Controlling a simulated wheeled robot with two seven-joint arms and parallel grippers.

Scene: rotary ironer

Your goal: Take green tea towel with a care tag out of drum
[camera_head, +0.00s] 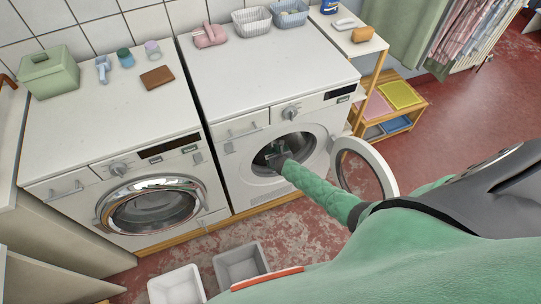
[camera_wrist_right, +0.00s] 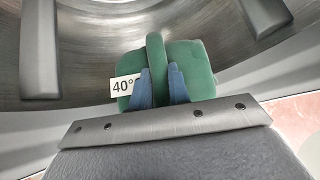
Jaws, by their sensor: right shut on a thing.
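The green tea towel (camera_wrist_right: 200,62) shows inside the drum (camera_wrist_right: 90,38) in the right wrist view. A white care tag (camera_wrist_right: 125,86) reading "40°" sticks out at its left side. My right gripper (camera_wrist_right: 161,78) has its two blue fingers closed on a raised fold of the towel. In the head view my right arm reaches through the open door into the drum of the right machine (camera_head: 283,162), and the right gripper (camera_head: 278,151) shows small at the opening. The towel cannot be made out clearly there. My left gripper is not in view.
The round door (camera_head: 391,178) stands open to the right of the opening, close to my right arm. The left machine's door (camera_head: 150,207) is shut. Two tubs, one white (camera_head: 176,287) and one grey (camera_head: 240,262), stand on the floor in front. A shelf (camera_head: 408,118) stands right of the machines.

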